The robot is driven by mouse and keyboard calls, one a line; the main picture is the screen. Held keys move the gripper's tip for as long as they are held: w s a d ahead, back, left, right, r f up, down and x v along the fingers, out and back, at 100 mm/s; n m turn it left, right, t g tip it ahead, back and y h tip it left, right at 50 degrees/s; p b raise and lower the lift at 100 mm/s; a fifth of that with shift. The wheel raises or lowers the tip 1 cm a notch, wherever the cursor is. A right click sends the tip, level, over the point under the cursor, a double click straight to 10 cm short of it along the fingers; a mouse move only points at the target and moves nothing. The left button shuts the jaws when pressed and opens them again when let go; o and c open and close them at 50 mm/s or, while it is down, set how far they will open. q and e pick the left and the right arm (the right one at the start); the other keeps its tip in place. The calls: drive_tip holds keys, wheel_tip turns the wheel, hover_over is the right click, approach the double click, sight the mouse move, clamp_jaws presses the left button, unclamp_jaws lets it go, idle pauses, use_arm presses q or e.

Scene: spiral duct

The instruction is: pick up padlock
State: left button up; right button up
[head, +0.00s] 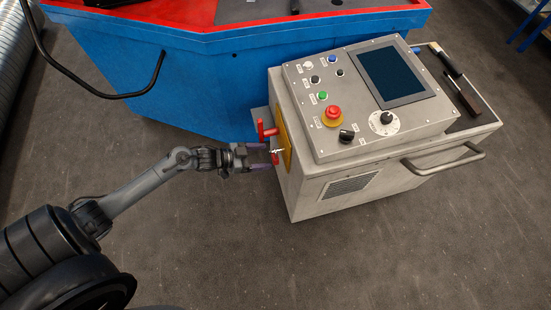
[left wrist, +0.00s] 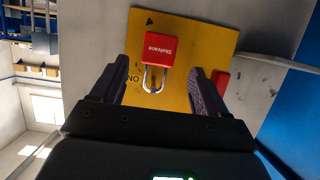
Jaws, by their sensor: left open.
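The padlock (left wrist: 159,50) has a red body with white lettering and a silver shackle. In the left wrist view it is against a yellow plate (left wrist: 200,40) on the cabinet's side, with the shackle toward my gripper. In the head view a small bit of red (head: 275,158) shows at the same place, mostly hidden by my fingers. My left gripper (head: 263,157) is open in front of the plate. In the left wrist view its dark purple fingers are spread either side of the shackle, with visible gaps and no clear contact. My right gripper is not in view.
The grey control cabinet (head: 340,170) carries buttons, a screen and a front handle (head: 445,160). A red lever (head: 267,130) sticks out just above my left gripper. A blue machine (head: 180,80) stands close behind. The floor (head: 190,250) in front is clear.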

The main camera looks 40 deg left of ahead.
sight(275, 156)
use_arm(q)
drive_tip(key=shift+b+x, duration=1.6)
drive_tip(key=shift+x, duration=0.8)
drive_tip(key=shift+w+d, duration=0.25)
drive_tip(key=shift+d, duration=0.15)
drive_tip(key=shift+a, duration=0.1)
drive_tip(key=shift+s, duration=0.1)
drive_tip(key=shift+c, duration=0.3)
drive_tip(key=c, duration=1)
drive_tip(key=shift+r, duration=0.1)
